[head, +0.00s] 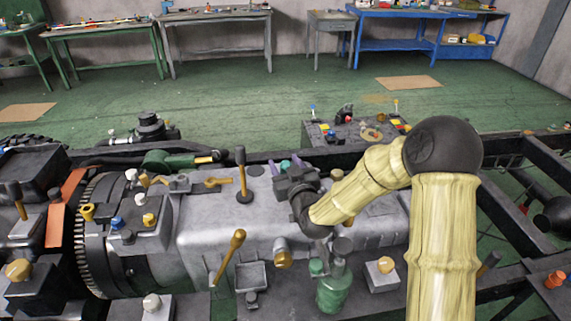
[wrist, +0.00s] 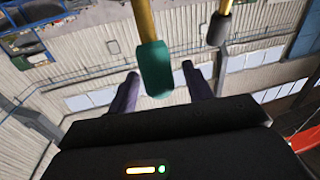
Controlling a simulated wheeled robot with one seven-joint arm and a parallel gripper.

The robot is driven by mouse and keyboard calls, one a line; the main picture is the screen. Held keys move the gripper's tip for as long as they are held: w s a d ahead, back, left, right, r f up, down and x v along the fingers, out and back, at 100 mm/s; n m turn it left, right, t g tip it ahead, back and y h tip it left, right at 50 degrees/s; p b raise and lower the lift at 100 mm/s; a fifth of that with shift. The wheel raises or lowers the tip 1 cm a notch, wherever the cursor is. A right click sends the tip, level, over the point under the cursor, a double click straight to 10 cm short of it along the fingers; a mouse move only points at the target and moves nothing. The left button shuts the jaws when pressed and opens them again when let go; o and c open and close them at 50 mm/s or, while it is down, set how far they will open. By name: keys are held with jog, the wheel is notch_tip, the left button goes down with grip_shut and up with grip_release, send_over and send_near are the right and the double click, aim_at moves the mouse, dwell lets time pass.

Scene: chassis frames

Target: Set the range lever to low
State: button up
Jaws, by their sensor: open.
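My gripper (head: 288,164) is open, with purple fingers, over the grey gearbox housing (head: 215,235) in the head view. In the wrist view, a lever with a green knob (wrist: 155,70) on a brass shaft shows between the open fingers of my gripper (wrist: 161,70). A gap shows on both sides of the knob, and nothing is gripped. A second lever with a black knob (wrist: 219,28) is to the right, outside the fingers. In the head view a black-knobbed lever (head: 241,157) stands upright left of my gripper. I cannot tell which lever is the range lever.
A brass lever (head: 233,247) leans at the housing's front. A green bottle-shaped part (head: 334,287) stands below my arm. A toothed flywheel (head: 92,238) is at left, and dark chassis rails (head: 515,175) surround the housing. Benches stand far back beyond open green floor (head: 240,95).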

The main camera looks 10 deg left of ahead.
jog(key=shift+c, duration=0.2)
grip_shut()
jog(key=shift+d, duration=0.1)
